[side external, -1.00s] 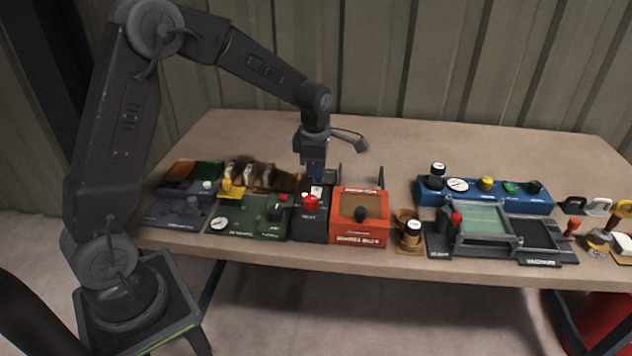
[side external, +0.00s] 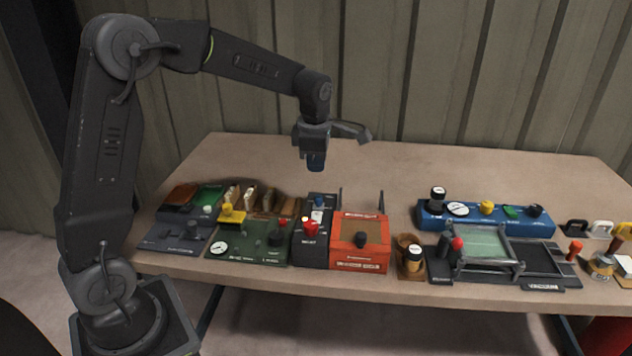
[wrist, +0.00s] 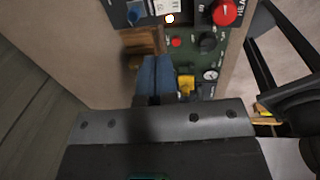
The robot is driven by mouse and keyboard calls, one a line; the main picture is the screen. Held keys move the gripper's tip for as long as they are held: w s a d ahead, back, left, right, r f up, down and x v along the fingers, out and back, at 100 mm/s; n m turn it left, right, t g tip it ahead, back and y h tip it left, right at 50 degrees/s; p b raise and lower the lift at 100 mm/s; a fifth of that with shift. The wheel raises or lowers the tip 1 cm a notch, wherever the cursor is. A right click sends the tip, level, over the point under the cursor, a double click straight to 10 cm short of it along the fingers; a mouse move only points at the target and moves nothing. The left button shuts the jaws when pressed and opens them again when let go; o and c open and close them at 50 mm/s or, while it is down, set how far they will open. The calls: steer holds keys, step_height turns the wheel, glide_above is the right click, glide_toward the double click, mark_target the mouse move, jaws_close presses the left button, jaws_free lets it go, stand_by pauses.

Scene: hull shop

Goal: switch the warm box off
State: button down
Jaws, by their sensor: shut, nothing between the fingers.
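The warm box is an orange box (side external: 343,247) with a window in its top and a black knob on its front, in the side view. A black control panel (side external: 298,250) stands against its left side. This panel carries a red knob (side external: 310,229), a small lit lamp (side external: 305,219), a white label or switch and a blue knob (side external: 319,202). In the wrist view the red knob (wrist: 225,12), the white lit lamp (wrist: 170,18) and the blue knob (wrist: 137,15) show at the top. My gripper (side external: 316,164) is shut and empty, above and behind the panel; its blue fingers (wrist: 155,75) point down.
A green panel (side external: 240,246) with yellow and red parts lies left of the black panel. A small jar (side external: 412,258) stands right of the orange box. A blue panel (side external: 470,222) and a green-topped tray (side external: 482,242) lie further right. The table's back (side external: 270,160) is clear.

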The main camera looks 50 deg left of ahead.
mark_target(317, 214)
steer(key=shift+f, duration=0.1)
steer(key=f, duration=0.4)
steer(key=w+a+f, duration=0.1)
steer(key=f, duration=0.8)
steer(key=shift+w+a+f, duration=0.15)
steer(key=shift+f, duration=0.25)
steer(key=shift+a+f+g, duration=0.1)
steer(key=shift+f+g, duration=0.15)
steer(key=shift+g, duration=0.05)
